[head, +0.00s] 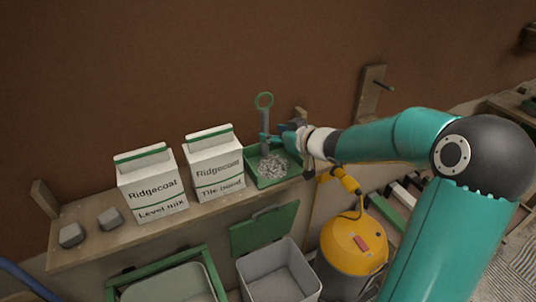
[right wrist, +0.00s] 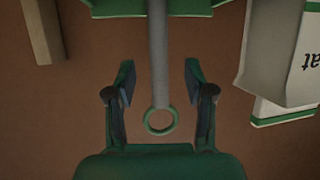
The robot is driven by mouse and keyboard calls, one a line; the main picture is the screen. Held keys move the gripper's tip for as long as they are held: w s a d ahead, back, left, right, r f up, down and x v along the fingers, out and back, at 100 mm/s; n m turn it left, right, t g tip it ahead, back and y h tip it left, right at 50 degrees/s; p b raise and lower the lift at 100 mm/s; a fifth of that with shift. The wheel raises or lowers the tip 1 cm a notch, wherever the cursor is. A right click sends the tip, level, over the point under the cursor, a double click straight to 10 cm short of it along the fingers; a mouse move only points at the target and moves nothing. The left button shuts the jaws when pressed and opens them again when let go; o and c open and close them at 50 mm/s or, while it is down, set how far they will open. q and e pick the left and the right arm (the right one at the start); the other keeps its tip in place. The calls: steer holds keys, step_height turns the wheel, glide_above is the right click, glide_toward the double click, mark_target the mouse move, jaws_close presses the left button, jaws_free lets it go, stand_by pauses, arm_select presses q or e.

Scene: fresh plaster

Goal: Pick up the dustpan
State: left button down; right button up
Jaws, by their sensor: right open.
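The dustpan stands on the shelf, with a green pan (head: 283,178), an upright grey handle and a green ring (head: 264,100) at the top. Grey rubble (head: 271,165) lies in the pan. My right gripper (head: 270,140) reaches in from the right at the handle. In the right wrist view my right gripper (right wrist: 159,82) is open, with one finger on each side of the grey handle (right wrist: 158,50) and gaps on both sides. The ring (right wrist: 160,121) shows nearer the palm. My left gripper is not in view.
Two white Ridgecoat cartons (head: 152,186) (head: 215,165) stand left of the dustpan. Two grey blocks (head: 72,235) lie at the shelf's left end. Below are grey bins (head: 280,282) and a yellow-topped canister (head: 353,245). A wooden peg board (head: 371,92) is on the brown wall.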

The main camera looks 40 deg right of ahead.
mark_target(267, 129)
steer(key=shift+w, duration=0.65)
steer(key=x, duration=0.4)
steer(key=shift+d, duration=0.15)
steer(key=shift+r, duration=0.1)
jaws_close()
